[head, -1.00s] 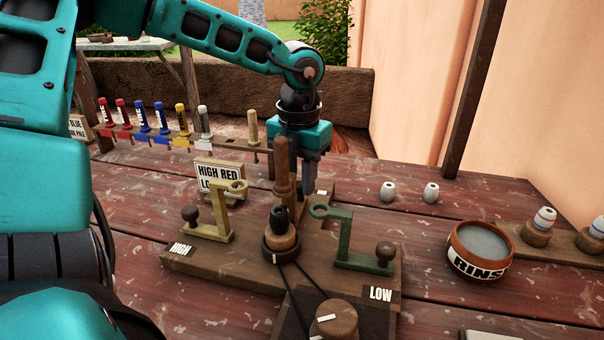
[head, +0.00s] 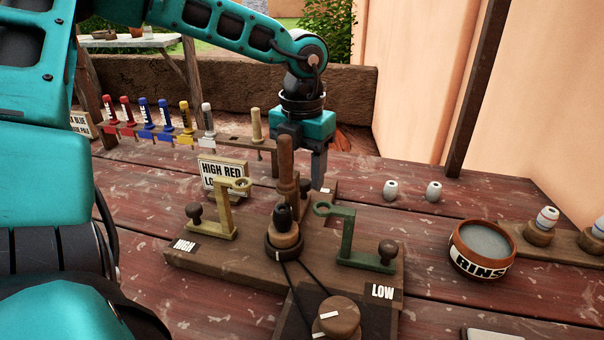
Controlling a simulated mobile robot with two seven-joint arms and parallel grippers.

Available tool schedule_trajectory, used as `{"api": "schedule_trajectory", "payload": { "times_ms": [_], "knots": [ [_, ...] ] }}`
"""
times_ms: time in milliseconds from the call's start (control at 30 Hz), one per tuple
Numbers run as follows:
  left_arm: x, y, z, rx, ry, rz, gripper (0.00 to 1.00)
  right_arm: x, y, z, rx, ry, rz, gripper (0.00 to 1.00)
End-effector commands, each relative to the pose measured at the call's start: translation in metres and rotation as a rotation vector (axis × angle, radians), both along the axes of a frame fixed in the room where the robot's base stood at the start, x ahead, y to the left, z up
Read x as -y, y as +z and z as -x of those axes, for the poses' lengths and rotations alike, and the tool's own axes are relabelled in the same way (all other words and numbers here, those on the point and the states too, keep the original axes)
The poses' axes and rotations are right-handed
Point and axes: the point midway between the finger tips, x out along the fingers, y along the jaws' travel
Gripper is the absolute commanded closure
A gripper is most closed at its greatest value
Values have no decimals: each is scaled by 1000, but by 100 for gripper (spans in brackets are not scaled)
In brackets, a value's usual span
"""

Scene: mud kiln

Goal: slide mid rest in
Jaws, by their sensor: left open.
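The yellow rest (head: 224,212) stands on the left of the wooden base by the HIGH label. The green rest (head: 350,242) stands on the right by the LOW label. A dark knob (head: 306,186) shows behind the wooden post (head: 285,170); it may belong to the mid rest, whose body is mostly hidden. A dark bead (head: 283,215) sits on the round spindle in the middle. My left gripper (head: 299,170) points down behind the post, open around or just beside the knob; I cannot tell if it touches. One finger is partly hidden by the post. My right gripper is out of view.
A row of coloured brushes (head: 145,115) stands at the back left. A HIGH RED sign (head: 222,172) stands behind the yellow rest. A turning knob (head: 336,318) is in front.

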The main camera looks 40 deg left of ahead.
Motion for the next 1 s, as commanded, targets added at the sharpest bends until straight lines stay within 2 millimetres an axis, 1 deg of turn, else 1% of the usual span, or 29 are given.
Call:
{"api": "schedule_trajectory", "payload": {
  "times_ms": [33,300,400,500,600,700,1000],
  "knots": [
    [0,12,-1,5,0,0,46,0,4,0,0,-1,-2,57],
    [0,73,-1,5,0,-1,46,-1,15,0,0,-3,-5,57],
    [0,91,0,4,0,-1,46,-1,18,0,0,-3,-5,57],
    [0,104,0,2,-1,0,46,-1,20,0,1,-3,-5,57],
    [0,111,0,0,-1,0,46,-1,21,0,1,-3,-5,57],
    [0,114,0,0,0,1,46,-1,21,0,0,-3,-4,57],
    [0,114,0,-1,-1,1,46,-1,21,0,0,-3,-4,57]
  ]
}}
